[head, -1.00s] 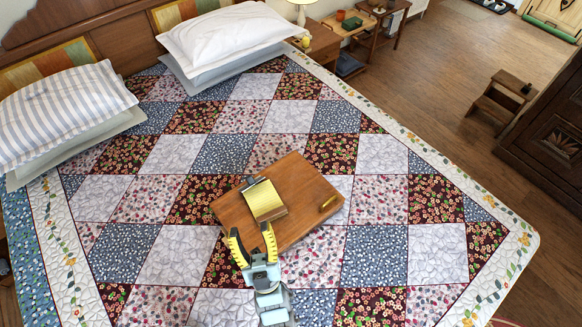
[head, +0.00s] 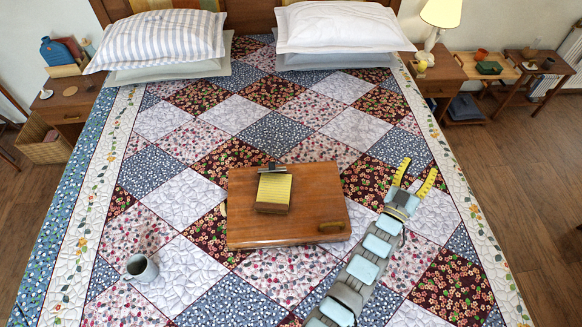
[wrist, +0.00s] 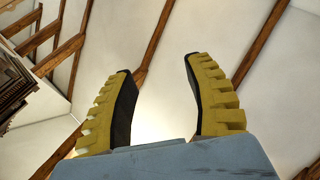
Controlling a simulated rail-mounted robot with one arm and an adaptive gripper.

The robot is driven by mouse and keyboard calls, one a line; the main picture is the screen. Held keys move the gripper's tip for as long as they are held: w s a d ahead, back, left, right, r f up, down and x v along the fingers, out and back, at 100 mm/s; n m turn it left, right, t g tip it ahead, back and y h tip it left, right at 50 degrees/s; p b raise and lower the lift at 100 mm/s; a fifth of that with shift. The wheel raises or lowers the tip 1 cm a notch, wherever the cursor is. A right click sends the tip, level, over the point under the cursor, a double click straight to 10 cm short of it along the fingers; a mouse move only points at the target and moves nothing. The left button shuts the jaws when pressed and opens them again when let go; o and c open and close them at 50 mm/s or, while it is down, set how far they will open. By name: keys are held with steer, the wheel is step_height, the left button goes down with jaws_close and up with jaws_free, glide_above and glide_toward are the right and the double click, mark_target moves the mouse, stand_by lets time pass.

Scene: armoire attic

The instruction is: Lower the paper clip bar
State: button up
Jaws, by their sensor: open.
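The paper clip bar (head: 271,167) is a dark metal piece at the far end of a yellow pad (head: 273,189). The pad lies on a brown wooden board (head: 322,195) on the bed. Whether the bar is raised or down is too small to tell. My gripper (head: 416,174) is to the right of the board, apart from it, with its two yellow fingers open and empty. The wrist view shows the same open fingers (wrist: 160,85) against the ceiling, with nothing between them; the bar and board are not in that view.
The patchwork bed (head: 220,110) has free room around the board. A grey mug (head: 140,268) stands on it at the front left. Pillows (head: 160,38) lie at the headboard. A lamp (head: 438,20) stands on the right nightstand (head: 437,74).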

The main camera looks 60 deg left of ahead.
steer(key=w+a+f+n+g+b, duration=0.1)
steer(key=w+a+f+g+b, duration=0.2)
steer(key=a, duration=0.4)
steer(key=w+a+f+n+g, duration=0.1)
steer(key=w+a+f+g, duration=0.2)
steer(key=w+a, duration=0.3)
steer(key=s+a+f+g+h+b, duration=0.1)
steer(key=s+a+g+b, duration=0.1)
steer(key=a, duration=0.5)
steer(key=s+a+f+g+h+b, duration=0.1)
steer(key=s+a+g+h, duration=0.15)
steer(key=a, duration=0.35)
step_height(320, 180, up, 7)
steer(key=n+g+h+b, duration=0.4)
steer(key=g+h+b, duration=0.15)
steer(key=g, duration=0.55)
glide_above(271, 163)
steer(key=shift+t+y, duration=0.25)
steer(key=shift+y, duration=0.05)
step_height(271, 163, down, 18)
steer(key=shift+w+r+p, duration=0.15)
steer(key=shift+r+p, duration=0.1)
steer(key=shift+p, duration=0.15)
steer(key=shift+c, duration=0.2)
jaws_close()
